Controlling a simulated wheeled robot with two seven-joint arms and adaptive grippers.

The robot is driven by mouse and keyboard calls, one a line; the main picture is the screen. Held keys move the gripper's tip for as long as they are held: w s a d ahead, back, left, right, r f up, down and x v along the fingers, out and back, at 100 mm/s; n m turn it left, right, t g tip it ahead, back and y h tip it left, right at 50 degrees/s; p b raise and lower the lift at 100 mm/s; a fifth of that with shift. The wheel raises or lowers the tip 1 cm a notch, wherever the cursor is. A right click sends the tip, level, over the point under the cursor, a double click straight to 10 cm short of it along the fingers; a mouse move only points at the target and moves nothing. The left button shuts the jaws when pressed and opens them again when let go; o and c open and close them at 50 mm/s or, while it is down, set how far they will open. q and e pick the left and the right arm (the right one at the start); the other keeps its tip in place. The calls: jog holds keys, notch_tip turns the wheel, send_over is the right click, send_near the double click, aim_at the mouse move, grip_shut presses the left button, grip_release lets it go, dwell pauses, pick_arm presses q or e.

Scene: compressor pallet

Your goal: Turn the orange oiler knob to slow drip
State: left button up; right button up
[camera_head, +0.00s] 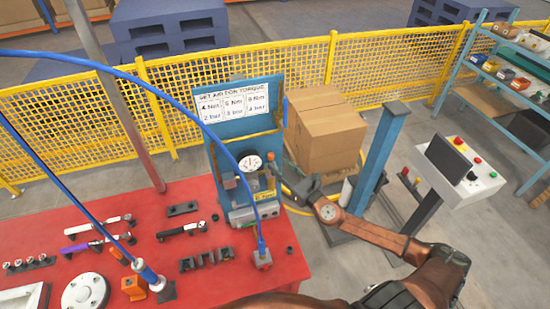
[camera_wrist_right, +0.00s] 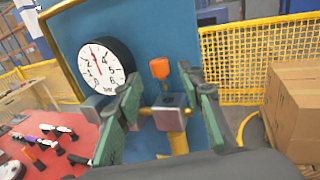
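The orange oiler knob (camera_wrist_right: 160,68) shows in the right wrist view, standing above a grey block on a brass-coloured pipe in front of the blue panel (camera_wrist_right: 165,30). My right gripper (camera_wrist_right: 161,76) is open, with one green-padded finger on each side of the knob in the picture. I see no contact, and I cannot tell whether the fingertips reach its depth. My left gripper is not in view.
A round pressure gauge (camera_wrist_right: 100,64) sits left of the knob, close to the left finger. A sign (camera_head: 234,101) tops the station. Blue hoses cross above the red table (camera_head: 130,215), which holds tools. A cardboard box (camera_head: 325,135) and blue post (camera_head: 380,160) stand right.

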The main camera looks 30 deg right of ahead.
aim_at(273, 158)
jog(key=shift+w+a+p, duration=0.2)
jog(key=shift+w+p, duration=0.1)
jog(key=shift+w, duration=1.35)
jog(key=shift+c, duration=0.7)
grip_shut()
